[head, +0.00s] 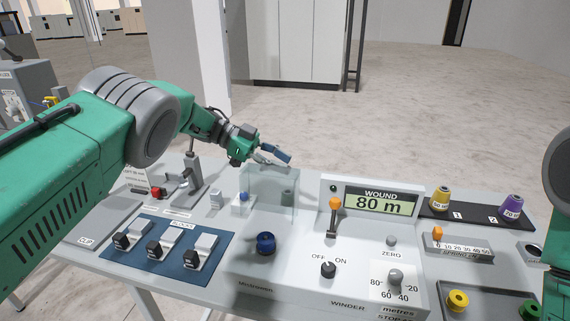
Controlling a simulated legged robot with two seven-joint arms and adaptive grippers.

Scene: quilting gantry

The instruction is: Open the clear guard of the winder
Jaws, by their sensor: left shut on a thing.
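The clear guard (262,193) of the winder (300,267) is a see-through box shape at the back of the white panel. A small grey part shows through it. My left gripper (268,157) is at the guard's top edge, coming in from the left and behind. It is shut on the guard there; the exact contact is small and partly hidden by the fingers. A blue piece shows at the fingertips. How far the guard is tilted is hard to tell. My right gripper is out of view; only part of my right arm shows at the right edge.
Right of the guard stands the display (380,201) reading 80 m, with an orange-topped lever (334,208) before it. A blue knob (265,243) is in front. Blue-mat blocks (163,250) lie left. Yellow (440,198) and purple spools (511,206) stand at right.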

